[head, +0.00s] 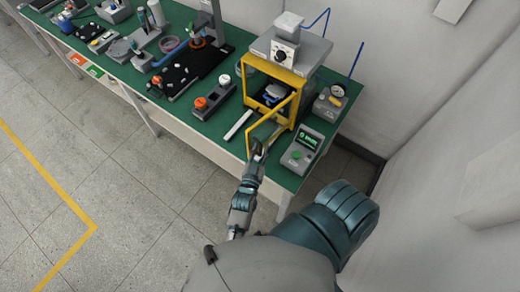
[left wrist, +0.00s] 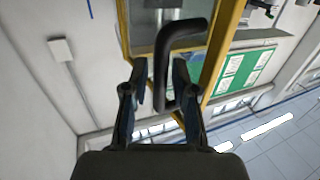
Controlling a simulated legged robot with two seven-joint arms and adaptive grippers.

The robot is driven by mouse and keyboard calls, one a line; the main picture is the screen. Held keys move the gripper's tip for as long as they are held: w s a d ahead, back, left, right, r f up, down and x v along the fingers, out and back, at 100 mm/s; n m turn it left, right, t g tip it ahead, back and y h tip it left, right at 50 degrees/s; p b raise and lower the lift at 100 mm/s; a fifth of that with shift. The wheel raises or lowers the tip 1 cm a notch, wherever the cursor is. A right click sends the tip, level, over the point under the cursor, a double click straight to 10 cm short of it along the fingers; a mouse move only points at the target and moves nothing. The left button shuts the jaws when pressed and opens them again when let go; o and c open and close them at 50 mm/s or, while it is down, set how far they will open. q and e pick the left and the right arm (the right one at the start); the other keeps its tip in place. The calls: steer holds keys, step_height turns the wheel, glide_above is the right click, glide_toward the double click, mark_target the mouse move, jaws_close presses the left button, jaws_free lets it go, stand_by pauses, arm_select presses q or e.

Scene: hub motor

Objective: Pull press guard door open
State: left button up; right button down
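The press (head: 285,60) stands at the right end of the green bench, with a yellow guard frame. Its yellow guard door (head: 270,122) stands partly open, swung out toward me. My left gripper (head: 258,148) is at the door's outer edge. In the left wrist view, the black door handle (left wrist: 162,75) runs between the fingers of my left gripper (left wrist: 160,75), which are closed in around it. The door's yellow frame (left wrist: 222,55) shows right behind. The handle is too small to make out in the head view. My right gripper is not in view.
A grey control box (head: 302,150) with a green display sits right of the door at the bench's front edge. A gauge unit (head: 331,103) stands behind it. A box with an orange button (head: 206,103) and a white bar (head: 238,124) lie left. Floor in front is clear.

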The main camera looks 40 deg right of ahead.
arm_select(q)
steer(key=shift+f, duration=0.1)
steer(key=shift+s+a+f, duration=0.1)
steer(key=shift+s+a, duration=0.15)
steer(key=shift+a, duration=0.05)
steer(key=v, duration=1.1)
